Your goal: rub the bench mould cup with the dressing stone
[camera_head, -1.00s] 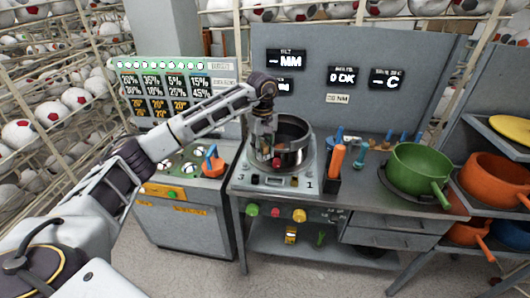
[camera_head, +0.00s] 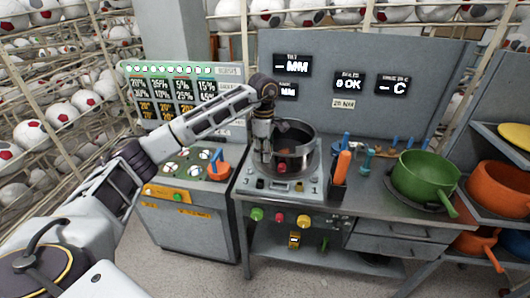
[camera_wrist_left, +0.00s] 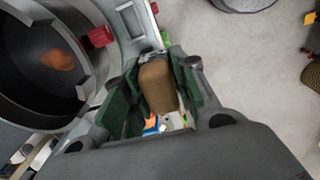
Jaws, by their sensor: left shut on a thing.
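The mould cup (camera_head: 300,160) is a dark, round metal pot in a ring on the bench press. In the left wrist view the cup (camera_wrist_left: 25,95) shows at the left, with an orange-brown patch (camera_wrist_left: 58,60) inside on its dark surface. My left gripper (camera_head: 264,158) points down at the cup's left side. In the wrist view the gripper (camera_wrist_left: 158,88) is shut on a brown block (camera_wrist_left: 160,86), which looks like the dressing stone. The block is outside the cup's rim in that view; whether it touches anything is unclear. My right gripper is not in view.
A red knob (camera_wrist_left: 100,36) sits by the cup's rim. An orange-handled tool (camera_head: 341,165) stands in a holder right of the press. A green pot (camera_head: 425,180) is on the bench's right, with orange pots (camera_head: 497,188) on a shelf beyond. A stove-like unit (camera_head: 190,225) stands left.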

